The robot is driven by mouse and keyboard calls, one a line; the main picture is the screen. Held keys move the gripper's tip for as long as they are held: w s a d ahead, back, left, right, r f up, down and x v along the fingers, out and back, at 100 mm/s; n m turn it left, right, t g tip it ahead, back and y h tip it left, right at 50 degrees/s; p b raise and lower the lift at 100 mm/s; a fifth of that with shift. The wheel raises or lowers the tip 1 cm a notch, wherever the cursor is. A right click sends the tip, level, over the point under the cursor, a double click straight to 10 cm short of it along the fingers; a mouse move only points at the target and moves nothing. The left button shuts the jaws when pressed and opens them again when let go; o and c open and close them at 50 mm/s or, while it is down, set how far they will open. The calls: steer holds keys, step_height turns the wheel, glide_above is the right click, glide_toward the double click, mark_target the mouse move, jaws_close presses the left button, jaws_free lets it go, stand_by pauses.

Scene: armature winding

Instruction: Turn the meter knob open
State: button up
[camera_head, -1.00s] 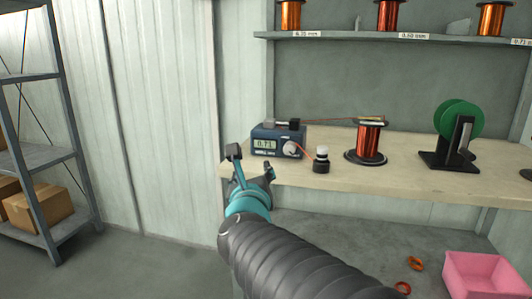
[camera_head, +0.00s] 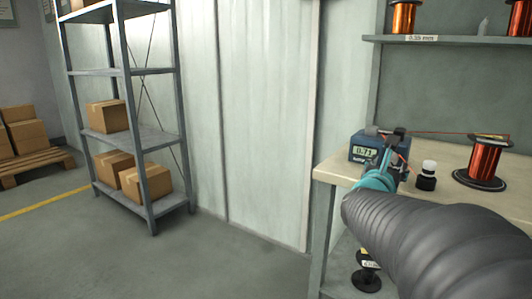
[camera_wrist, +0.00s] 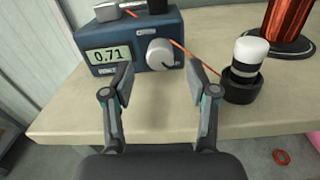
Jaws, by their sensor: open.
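The meter (camera_head: 364,150) is a dark blue box on the left end of the bench. In the wrist view the meter (camera_wrist: 112,30) has a display reading 0.71 and a round white knob (camera_wrist: 160,54) at the right of its front face. My gripper (camera_wrist: 157,80) is open and empty, its fingers spread in front of the meter with the knob beyond and between them, not visibly touched. In the head view my gripper (camera_head: 391,150) overlaps the meter's right side and hides the knob.
A white-capped black bottle (camera_wrist: 248,60) stands close to my right finger. A red wire runs from the meter toward a copper spool (camera_head: 487,160). The bench edge (camera_wrist: 160,134) lies below my fingers. A shelf rack (camera_head: 125,130) with boxes stands left.

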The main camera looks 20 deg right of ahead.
mark_target(390, 161)
steer(key=shift+x, duration=1.9)
jaws_close()
